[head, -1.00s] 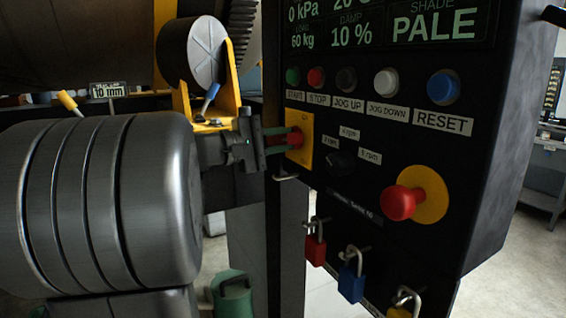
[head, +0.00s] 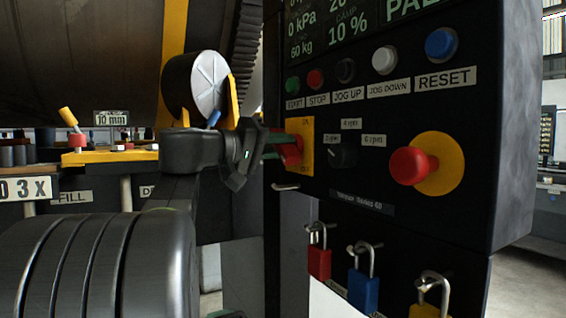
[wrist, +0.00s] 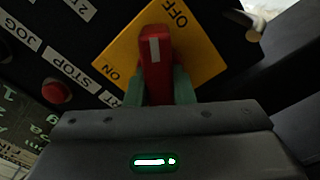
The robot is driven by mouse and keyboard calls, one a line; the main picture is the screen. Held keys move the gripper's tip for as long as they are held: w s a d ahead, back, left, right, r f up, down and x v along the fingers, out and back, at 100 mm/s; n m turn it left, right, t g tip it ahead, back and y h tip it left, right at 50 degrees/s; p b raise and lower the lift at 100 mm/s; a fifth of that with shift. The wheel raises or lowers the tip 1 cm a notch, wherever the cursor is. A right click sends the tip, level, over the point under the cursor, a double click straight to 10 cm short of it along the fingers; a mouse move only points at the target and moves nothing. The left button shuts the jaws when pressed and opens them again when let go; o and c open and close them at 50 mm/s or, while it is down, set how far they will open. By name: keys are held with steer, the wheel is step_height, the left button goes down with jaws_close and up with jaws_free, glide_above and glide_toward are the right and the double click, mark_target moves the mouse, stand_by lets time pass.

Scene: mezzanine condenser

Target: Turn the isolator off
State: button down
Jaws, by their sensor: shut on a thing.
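The isolator is a red handle (head: 291,153) on a yellow plate (head: 306,162), at the left edge of the black control panel in the head view. In the wrist view the red handle (wrist: 155,60) has a white mark near its far end. The yellow plate (wrist: 203,62) there reads OFF at upper right and ON at lower left. The handle lies at a slant to the line between these words, not along it. My gripper (wrist: 159,88) is shut on the handle with a green finger on each side. It also shows in the head view (head: 284,147).
The panel's buttons sit above the isolator, with a rotary speed knob (head: 343,155) and red emergency stop (head: 412,166) to the right. Red (head: 319,263), blue (head: 363,292) and yellow padlocks hang below. A small hook (head: 286,187) juts out under the plate.

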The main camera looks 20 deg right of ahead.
steer(key=shift+f+m+b, duration=0.15)
steer(key=shift+m+b, duration=0.65)
steer(key=shift+m, duration=0.2)
steer(key=c, duration=1.2)
jaws_free()
steer(key=shift+c, duration=0.2)
steer(key=s+a+p, duration=0.1)
steer(key=a, duration=1.2)
steer(key=shift+a+p, duration=0.35)
steer(key=shift+a, duration=0.05)
steer(key=shift+d, duration=0.15)
steer(key=d, duration=0.4)
steer(key=d+b, duration=0.1)
steer(key=d, duration=0.4)
steer(key=w+d, duration=0.1)
steer(key=d, duration=0.3)
steer(key=shift+d+b, duration=0.3)
steer(key=shift+b, duration=0.05)
